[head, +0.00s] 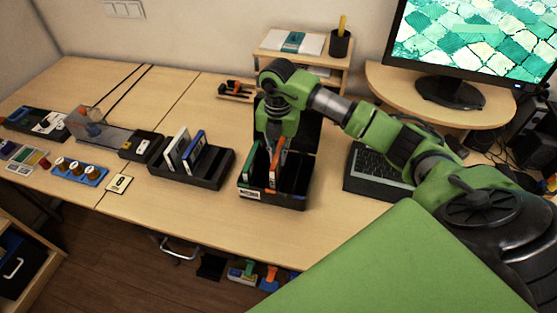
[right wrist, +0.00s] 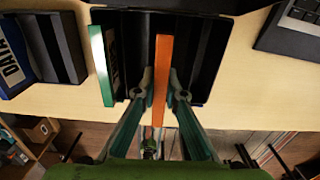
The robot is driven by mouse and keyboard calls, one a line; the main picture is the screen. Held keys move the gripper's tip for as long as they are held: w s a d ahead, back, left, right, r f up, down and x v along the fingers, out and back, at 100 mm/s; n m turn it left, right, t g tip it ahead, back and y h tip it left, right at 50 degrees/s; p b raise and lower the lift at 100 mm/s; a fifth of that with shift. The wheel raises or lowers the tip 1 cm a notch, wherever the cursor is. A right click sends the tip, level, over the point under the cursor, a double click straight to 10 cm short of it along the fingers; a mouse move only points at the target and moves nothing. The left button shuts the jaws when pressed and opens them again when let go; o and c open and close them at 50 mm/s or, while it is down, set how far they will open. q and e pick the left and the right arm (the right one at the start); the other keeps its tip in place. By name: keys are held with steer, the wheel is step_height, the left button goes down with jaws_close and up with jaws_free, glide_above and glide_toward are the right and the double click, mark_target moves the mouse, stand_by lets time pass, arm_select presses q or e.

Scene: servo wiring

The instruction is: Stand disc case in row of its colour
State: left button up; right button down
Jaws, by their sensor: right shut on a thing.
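An orange disc case (head: 273,176) stands upright in the black box (head: 270,198) at the middle of the table. It also shows upright in the right wrist view (right wrist: 162,65). My right gripper (head: 273,146) points down into the box and is shut on the orange case, one finger on each side in the right wrist view (right wrist: 161,80). A green disc case (head: 249,161) stands just left of it, apart from the fingers (right wrist: 101,65). Whether the orange case touches the box floor cannot be told. My left gripper is not in view.
A second black rack (head: 205,179) to the left holds white and blue cases (head: 193,151). A wooden shelf (head: 266,53) stands behind. Bare table lies in front of the rack.

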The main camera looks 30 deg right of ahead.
step_height(320, 180, down, 3)
steer(key=shift+w+f, duration=0.1)
steer(key=shift+f, duration=0.2)
steer(key=c, duration=2.1)
jaws_free()
steer(key=shift+r, duration=0.15)
